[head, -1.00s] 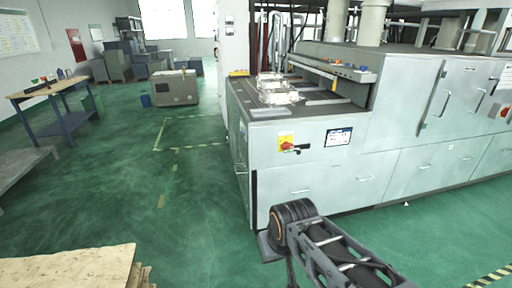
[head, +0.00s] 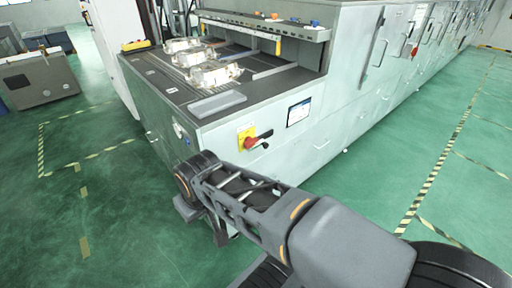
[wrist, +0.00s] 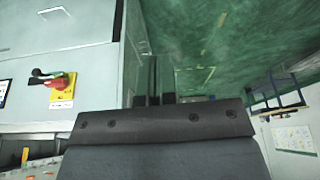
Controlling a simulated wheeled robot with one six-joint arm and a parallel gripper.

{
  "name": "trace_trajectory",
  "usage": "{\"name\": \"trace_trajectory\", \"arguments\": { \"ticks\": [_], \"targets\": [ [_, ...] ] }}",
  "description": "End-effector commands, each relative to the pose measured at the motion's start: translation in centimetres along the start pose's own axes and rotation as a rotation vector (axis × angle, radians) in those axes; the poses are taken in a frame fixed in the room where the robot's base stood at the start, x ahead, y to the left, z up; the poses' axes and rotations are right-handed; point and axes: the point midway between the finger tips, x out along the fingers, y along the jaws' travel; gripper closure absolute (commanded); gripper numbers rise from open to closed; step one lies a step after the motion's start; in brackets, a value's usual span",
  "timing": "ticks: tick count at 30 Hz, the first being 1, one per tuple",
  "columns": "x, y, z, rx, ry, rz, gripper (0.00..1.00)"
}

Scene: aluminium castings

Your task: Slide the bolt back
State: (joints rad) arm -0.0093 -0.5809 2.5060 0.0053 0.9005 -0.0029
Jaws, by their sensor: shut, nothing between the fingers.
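In the wrist view my gripper (wrist: 154,78) is shut and empty, its narrow dark fingers together in front of the grey palm. In the head view my arm reaches forward beside the near corner of the grey-green machine (head: 225,145), and the fingers cannot be made out. A red rotary handle (head: 258,140) on a yellow plate (head: 246,136) sits on the machine's front; it also shows in the wrist view, left of the fingers and apart from them. I cannot make out a bolt for certain.
Shiny castings (head: 215,74) lie on the machine's top bed. A display panel (head: 298,112) is right of the handle. A grey cabinet (head: 38,80) stands at the back left. The green floor (head: 110,190) left of the machine is clear, with yellow-black marking lines.

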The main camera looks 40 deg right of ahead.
Motion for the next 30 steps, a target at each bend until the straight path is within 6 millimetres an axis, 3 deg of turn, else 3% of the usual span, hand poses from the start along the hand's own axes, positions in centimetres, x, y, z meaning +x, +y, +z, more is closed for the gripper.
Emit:
{"name": "trace_trajectory", "arguments": {
  "ticks": [9, 14, 17, 23, 27, 30],
  "targets": [
    [0.1, 0.0, 0.0, -0.002, -0.002, 0.002, 1.0],
    [2.6, 1.8, 0.8, -0.071, -0.093, 0.086, 1.0],
    [5.8, 5.2, 1.8, -0.188, -0.248, 0.225, 1.0],
    [12.1, 15.5, 2.9, -0.531, -0.74, 0.61, 1.0],
    [15.3, 21.7, 1.0, -0.777, -1.083, 0.871, 1.0],
    [17.9, 24.7, -1.0, -0.931, -1.287, 1.04, 1.0]
  ]
}}
